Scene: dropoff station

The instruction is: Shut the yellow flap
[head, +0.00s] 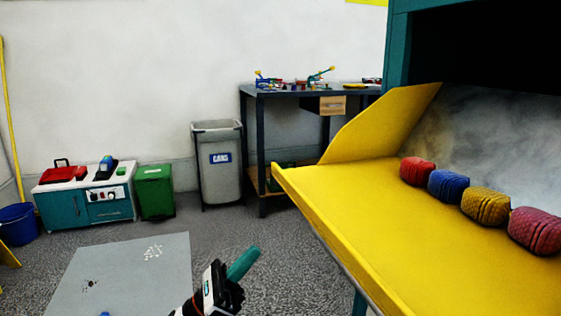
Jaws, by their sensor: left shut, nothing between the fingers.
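The yellow flap (370,205) is open on the right. It sticks out from the dark opening of a teal station (397,45) like a tray, with a raised side panel at its far end. A row of soft-looking ribbed bundles lies along its inner side: red (416,171), blue (448,186), yellow (485,206) and dark pink (536,231). My left gripper (246,262) is at the bottom centre, shut and empty, left of the flap's outer edge and apart from it. My right gripper is not in view.
A grey bin (220,180) and a dark workbench (283,93) with small items stand at the back wall. A green bin (155,195), a teal cabinet (87,207) and a blue bucket (18,228) are at left. A pale mat (125,275) lies on the carpet.

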